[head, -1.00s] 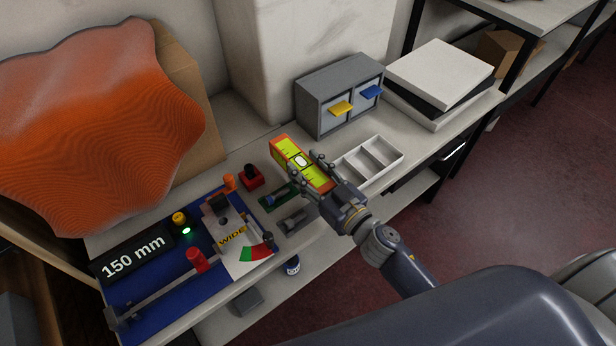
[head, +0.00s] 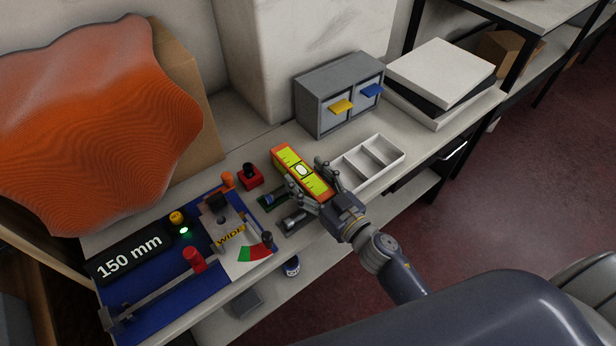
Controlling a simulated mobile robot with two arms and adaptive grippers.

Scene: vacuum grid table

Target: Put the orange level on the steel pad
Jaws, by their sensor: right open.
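The orange level (head: 289,157) is a long orange block with yellow-green faces and a white vial window. It lies flat near the middle of the bench. My right gripper (head: 307,178) is open, with one finger on each side of the level's near end. The level and gripper hide what is directly under the level, so I cannot tell what it rests on. A small grey plate (head: 289,229) with a metal cylinder on it lies just below; I cannot tell whether it is the steel pad. My left gripper is not in view.
A white divided tray (head: 399,153) stands right of the level, and a grey drawer cabinet (head: 317,101) behind it. A red block (head: 256,183) with a black knob is close on the left. A blue gauge board (head: 140,283) with a "150 mm" display fills the bench's left end.

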